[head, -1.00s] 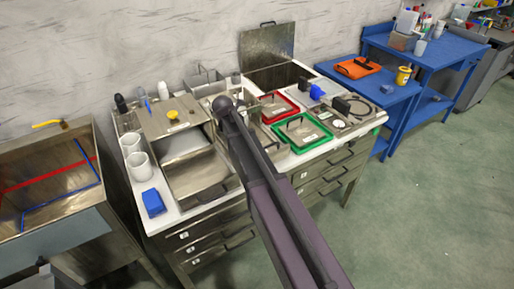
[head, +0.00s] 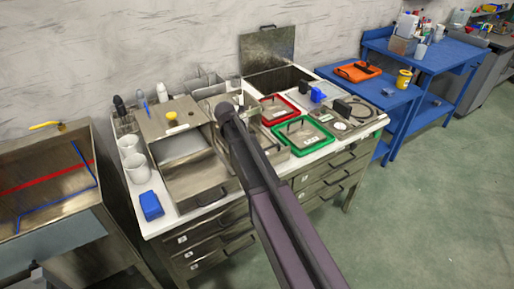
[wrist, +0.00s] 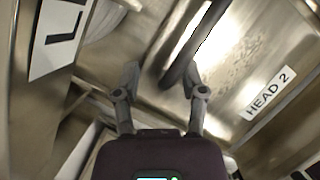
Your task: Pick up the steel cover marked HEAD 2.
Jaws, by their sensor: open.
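The steel cover marked HEAD 2 (wrist: 238,62) fills the right of the wrist view, its white label near the right edge. Its dark bar handle (wrist: 203,42) slants down from the top toward the space between my fingertips. My gripper (wrist: 160,80) is open, its two fingers on either side of the handle's lower end. I cannot tell how far above the cover the fingertips are. In the head view my arm hides the gripper, and labels there are too small to read.
The bench holds a red tray (head: 263,119) and a green tray (head: 277,153) with lidded steel pieces. White cups (head: 138,168) and a blue block (head: 151,205) stand at left. A raised steel lid (head: 268,49) stands at the back. A white label shows left in the wrist view.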

